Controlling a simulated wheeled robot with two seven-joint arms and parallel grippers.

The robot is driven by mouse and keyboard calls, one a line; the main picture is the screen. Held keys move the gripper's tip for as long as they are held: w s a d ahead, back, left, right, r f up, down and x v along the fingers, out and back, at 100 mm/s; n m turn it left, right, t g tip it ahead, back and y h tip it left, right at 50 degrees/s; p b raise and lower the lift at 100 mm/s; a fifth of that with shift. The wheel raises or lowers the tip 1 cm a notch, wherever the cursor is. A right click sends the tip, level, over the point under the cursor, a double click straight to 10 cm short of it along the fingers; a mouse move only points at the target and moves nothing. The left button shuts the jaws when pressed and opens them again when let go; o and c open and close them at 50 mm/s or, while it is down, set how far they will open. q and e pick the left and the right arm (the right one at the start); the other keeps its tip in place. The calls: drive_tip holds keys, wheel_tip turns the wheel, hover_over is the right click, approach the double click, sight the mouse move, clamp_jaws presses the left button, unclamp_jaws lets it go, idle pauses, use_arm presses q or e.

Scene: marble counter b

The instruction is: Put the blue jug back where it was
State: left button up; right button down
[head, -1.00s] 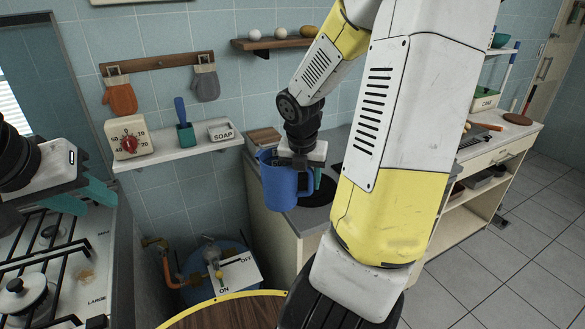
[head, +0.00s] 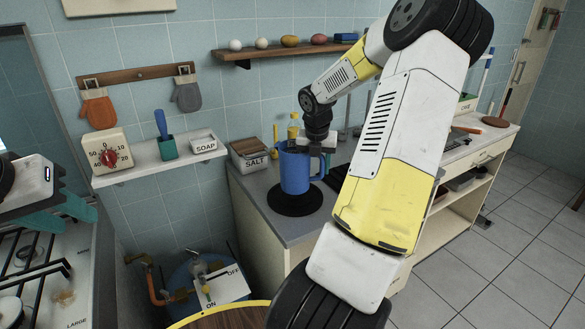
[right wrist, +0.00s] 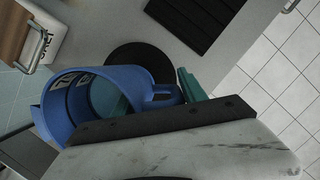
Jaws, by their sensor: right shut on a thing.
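The blue jug (head: 295,172) is upright in the head view, over the round black mat (head: 314,203) on the counter. Its base overlaps the mat; I cannot tell whether it touches or hovers just above. My right gripper (head: 320,147) is shut on the jug at its handle side, near the rim. In the right wrist view the jug (right wrist: 60,105) shows its open mouth, with teal finger parts at its inside and beyond the handle; the mat (right wrist: 135,58) shows behind it. My left gripper (head: 62,212) is open and empty over the stove at the left.
A salt box (head: 249,154) and a yellow bottle (head: 293,126) stand behind the jug. The shelf with timer (head: 107,150) and soap (head: 203,141) is to the left. The counter's front left is bare.

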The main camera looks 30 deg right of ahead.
drive_tip(key=shift+s+x, duration=0.15)
drive_tip(key=shift+x, duration=0.7)
drive_tip(key=shift+s+x, duration=0.1)
drive_tip(key=shift+x, duration=0.7)
drive_tip(key=shift+a+f, duration=0.15)
drive_tip(key=c, duration=0.6)
unclamp_jaws()
